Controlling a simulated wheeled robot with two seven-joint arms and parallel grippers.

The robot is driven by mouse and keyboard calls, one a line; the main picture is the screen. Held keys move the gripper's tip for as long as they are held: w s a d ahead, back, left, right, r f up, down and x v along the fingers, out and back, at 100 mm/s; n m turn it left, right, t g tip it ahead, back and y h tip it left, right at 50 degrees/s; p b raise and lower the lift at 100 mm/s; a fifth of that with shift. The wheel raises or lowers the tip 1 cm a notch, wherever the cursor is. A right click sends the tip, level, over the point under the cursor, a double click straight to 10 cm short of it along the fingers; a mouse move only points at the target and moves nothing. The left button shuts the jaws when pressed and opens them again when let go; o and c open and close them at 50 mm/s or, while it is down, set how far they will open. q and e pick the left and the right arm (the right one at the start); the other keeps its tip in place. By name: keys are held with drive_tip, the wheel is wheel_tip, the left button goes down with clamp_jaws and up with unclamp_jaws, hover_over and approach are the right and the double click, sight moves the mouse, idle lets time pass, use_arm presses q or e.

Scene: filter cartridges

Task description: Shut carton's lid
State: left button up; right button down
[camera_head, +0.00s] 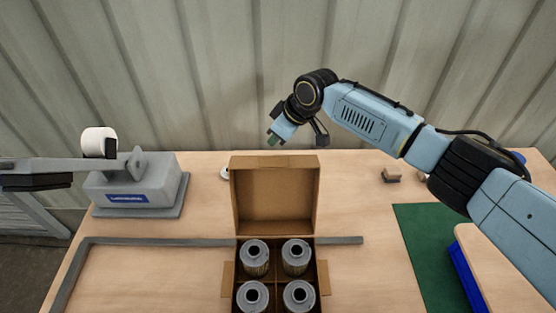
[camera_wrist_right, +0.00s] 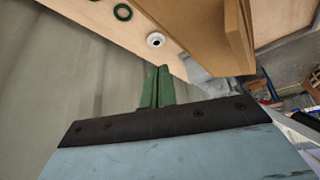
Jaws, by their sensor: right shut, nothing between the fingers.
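The brown carton (camera_head: 319,262) stands at the front middle of the table with its lid (camera_head: 275,200) open and standing up at the far side. Several grey filter cartridges (camera_head: 295,257) stand in its divided cells. Small side flaps (camera_head: 228,278) stick outward. My right gripper (camera_head: 275,138) is shut and empty, above and behind the lid's top edge, apart from it. In the right wrist view its green fingers (camera_wrist_right: 157,82) are together, with brown cardboard (camera_wrist_right: 205,30) beyond them at upper right. My left gripper is not in view.
A grey machine (camera_head: 135,187) with a white roll (camera_head: 98,142) stands at the left. A grey rail (camera_head: 160,241) runs beside the carton. A green mat (camera_head: 425,235) and blue bin (camera_head: 468,275) lie at the right. A small white round part (camera_head: 224,173) lies left of the lid.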

sight(274, 157)
drive_tip(key=f+b, duration=0.2)
drive_tip(key=f, duration=0.1)
drive_tip(key=f+b, duration=0.1)
drive_tip(key=shift+w+a+f, duration=0.15)
drive_tip(key=shift+a+f, duration=0.1)
idle(0.6)
drive_tip(key=s+p, duration=0.2)
drive_tip(key=p, duration=0.1)
drive_tip(key=s+p, duration=0.1)
drive_tip(key=p, duration=0.1)
drive_tip(key=shift+s+r, duration=0.25)
drive_tip(key=shift+r, duration=0.05)
idle(0.5)
drive_tip(key=shift+p, duration=0.35)
